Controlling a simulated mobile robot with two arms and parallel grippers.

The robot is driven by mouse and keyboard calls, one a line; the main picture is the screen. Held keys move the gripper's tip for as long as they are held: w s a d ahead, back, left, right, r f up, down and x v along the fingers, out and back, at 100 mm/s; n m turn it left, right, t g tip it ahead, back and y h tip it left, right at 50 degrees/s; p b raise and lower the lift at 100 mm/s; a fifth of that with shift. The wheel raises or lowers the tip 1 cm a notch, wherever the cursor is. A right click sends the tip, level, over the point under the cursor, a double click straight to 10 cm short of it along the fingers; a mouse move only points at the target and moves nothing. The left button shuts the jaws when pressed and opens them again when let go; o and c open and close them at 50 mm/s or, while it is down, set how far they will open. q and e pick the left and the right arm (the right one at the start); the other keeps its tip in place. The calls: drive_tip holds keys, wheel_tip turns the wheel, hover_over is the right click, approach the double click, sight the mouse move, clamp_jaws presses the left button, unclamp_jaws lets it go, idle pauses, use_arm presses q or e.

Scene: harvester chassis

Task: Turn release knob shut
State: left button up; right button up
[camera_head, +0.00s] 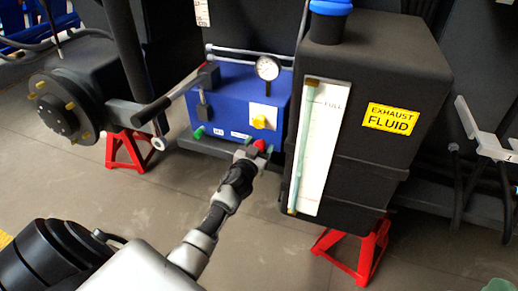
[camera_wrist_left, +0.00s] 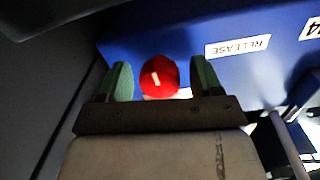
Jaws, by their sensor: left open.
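The release knob (camera_wrist_left: 160,76) is red with a short white mark and sits on the face of the blue box (camera_wrist_left: 170,45), near a white RELEASE label (camera_wrist_left: 238,46). In the head view the red knob (camera_head: 261,145) shows at the box's lower right. My left gripper (camera_head: 250,153) reaches up to it from below. In the wrist view its two green finger pads stand open on either side of the knob. My right gripper is not in view.
The black exhaust fluid tank (camera_head: 385,75) stands close right of the knob. The blue box also carries a gauge (camera_head: 268,68), a yellow knob (camera_head: 260,121) and a green knob (camera_head: 198,133). Red stands (camera_head: 362,250) are below. The floor (camera_head: 110,200) in front is clear.

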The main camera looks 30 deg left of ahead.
use_arm(q)
drive_tip(key=c, duration=0.9)
